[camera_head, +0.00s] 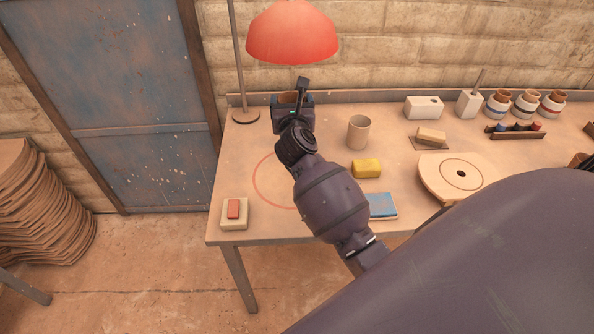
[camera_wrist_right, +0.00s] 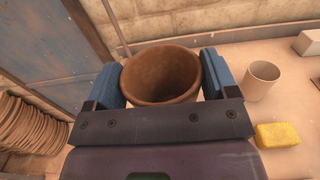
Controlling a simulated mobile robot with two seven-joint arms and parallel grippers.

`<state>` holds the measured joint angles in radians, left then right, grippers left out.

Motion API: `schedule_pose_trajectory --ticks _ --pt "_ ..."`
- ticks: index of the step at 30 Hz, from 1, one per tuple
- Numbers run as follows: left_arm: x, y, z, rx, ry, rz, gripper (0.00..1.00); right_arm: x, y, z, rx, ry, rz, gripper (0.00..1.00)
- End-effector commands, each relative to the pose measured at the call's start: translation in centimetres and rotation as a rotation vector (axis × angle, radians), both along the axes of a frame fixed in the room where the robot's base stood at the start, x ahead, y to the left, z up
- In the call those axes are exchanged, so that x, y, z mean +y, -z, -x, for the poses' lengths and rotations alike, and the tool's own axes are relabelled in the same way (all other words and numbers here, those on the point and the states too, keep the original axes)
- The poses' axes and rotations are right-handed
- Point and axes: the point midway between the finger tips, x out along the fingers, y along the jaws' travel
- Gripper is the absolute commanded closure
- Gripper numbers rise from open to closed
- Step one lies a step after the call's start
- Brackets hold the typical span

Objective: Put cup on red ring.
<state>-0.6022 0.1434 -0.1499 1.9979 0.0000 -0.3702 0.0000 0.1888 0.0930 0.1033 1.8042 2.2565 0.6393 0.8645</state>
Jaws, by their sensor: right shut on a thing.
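A brown cup (camera_wrist_right: 160,76) sits between the two blue finger pads of my right gripper (camera_head: 293,103), which is shut on it. Its open mouth faces up in the wrist view. In the head view the cup (camera_head: 287,98) is mostly hidden by the gripper. The red ring (camera_head: 254,181) is a thin circle drawn on the table's left part. My right forearm covers its right side. The gripper and cup appear beyond the ring, towards the table's back edge. I cannot tell how high the cup is above the table. My left gripper is not in view.
A beige cup (camera_head: 358,133) and a yellow block (camera_head: 367,168) stand right of my arm. A soap-like block with a red top (camera_head: 234,209) lies at the front left corner. A red lamp (camera_head: 292,35) hangs above the gripper.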

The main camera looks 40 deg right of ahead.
Motion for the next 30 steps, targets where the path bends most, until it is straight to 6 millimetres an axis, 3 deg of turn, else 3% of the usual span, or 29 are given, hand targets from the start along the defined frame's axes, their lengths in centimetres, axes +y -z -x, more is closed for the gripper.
schedule_pose_trajectory --ticks 2,5,19,24,30 --pt "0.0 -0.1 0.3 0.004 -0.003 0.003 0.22 -0.3 -0.2 -0.3 -0.001 0.012 -0.001 0.48" --pt "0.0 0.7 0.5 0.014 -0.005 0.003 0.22 -0.5 0.9 -0.3 0.002 0.018 -0.001 0.48" --pt "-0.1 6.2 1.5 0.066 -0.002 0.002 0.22 -0.5 11.5 -0.3 0.009 0.017 0.001 0.48" --pt "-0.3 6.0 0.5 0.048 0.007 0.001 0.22 -0.5 13.8 -0.3 0.006 0.016 0.002 0.48" --pt "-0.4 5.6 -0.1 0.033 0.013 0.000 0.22 -0.5 14.7 -0.3 0.001 0.016 0.002 0.48"
